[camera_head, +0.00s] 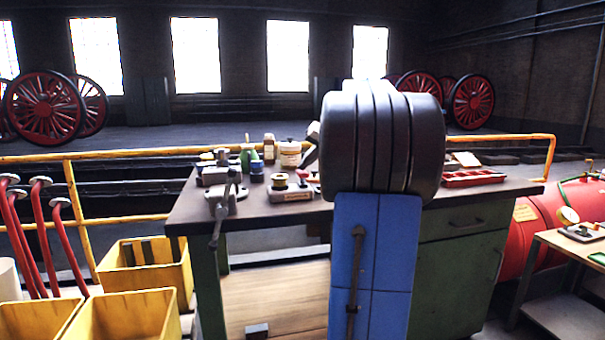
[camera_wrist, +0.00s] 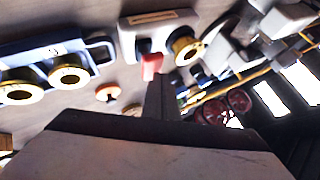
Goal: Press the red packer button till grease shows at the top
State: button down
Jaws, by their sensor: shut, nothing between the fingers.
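No grease can be made out at the brass ring. In the head view a small pale unit with a brass top (camera_head: 291,193) sits on the workbench, partly beside my arm.
A blue tray (camera_wrist: 100,50) with brass rings lies left of the unit in the wrist view. The workbench (camera_head: 255,212) also carries a vise (camera_head: 222,195), jars (camera_head: 290,153) and a red tray (camera_head: 472,178). Yellow bins (camera_head: 145,272) stand on the floor at left.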

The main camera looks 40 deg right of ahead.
aim_at(305, 172)
jog(key=shift+f, duration=0.85)
dwell(0.9)
jog(key=shift+r, duration=1.45)
jog(key=shift+r, duration=2.5)
jog(key=shift+r, duration=0.1)
dwell(0.7)
notch_tip(305, 172, up, 4)
jog(key=shift+f, duration=0.2)
jog(key=shift+f, duration=0.15)
